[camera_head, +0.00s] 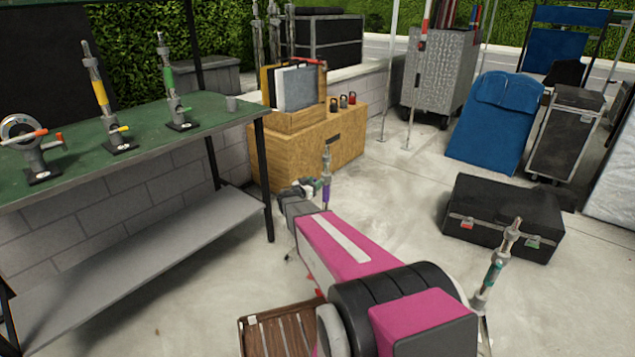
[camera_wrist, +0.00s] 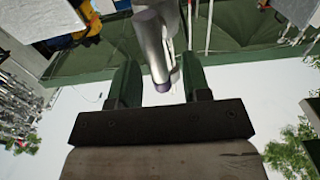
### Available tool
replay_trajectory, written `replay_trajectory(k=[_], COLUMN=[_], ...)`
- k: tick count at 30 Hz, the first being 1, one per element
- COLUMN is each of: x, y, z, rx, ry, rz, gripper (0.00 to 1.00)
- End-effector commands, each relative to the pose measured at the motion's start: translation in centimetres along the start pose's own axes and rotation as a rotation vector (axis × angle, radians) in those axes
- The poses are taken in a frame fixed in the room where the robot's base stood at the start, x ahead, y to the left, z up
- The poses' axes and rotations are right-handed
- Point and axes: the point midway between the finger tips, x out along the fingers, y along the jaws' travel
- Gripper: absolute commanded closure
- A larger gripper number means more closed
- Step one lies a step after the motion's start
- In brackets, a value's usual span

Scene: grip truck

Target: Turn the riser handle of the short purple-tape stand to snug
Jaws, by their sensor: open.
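The short purple-tape stand (camera_head: 326,192) stands upright on the concrete floor, just beyond the end of my arm. Its grey top post rises above the purple tape, and its lower part is hidden behind my arm. My gripper (camera_head: 309,186) is beside the stand at about the height of the tape. In the wrist view my gripper (camera_wrist: 155,78) is open, with its two green fingers apart. A grey cylinder (camera_wrist: 153,42) with a purplish end reaches into the space between them, with gaps on both sides. I cannot tell whether this is the riser handle.
A green-topped bench (camera_head: 210,115) with several taped fixtures stands left. A wooden box (camera_head: 345,145) is behind the stand. A teal-tape stand (camera_head: 492,274) and a black case (camera_head: 500,215) are at right. A slatted wooden crate (camera_head: 285,335) is in front. Open floor lies right of the stand.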

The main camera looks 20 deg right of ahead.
Motion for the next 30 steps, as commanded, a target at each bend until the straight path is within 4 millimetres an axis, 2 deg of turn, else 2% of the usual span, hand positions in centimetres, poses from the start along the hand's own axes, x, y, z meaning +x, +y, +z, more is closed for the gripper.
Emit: replay_trajectory(k=[1,6,17,20,21,30], x=[0.8,2.2,2.6,2.6,2.6,2.6], y=[-0.1,0.0,0.0,0.0,0.0,0.0], z=[0.1,0.1,0.0,0.0,0.0,0.0], rx=[0.0,-0.001,-0.001,-0.001,-0.001,-0.014], ry=[0.0,0.0,0.0,0.0,-0.001,-0.001], rz=[0.0,0.001,0.0,0.0,0.0,0.0], gripper=[0.56,0.56,0.56,0.86,0.99,1.0])
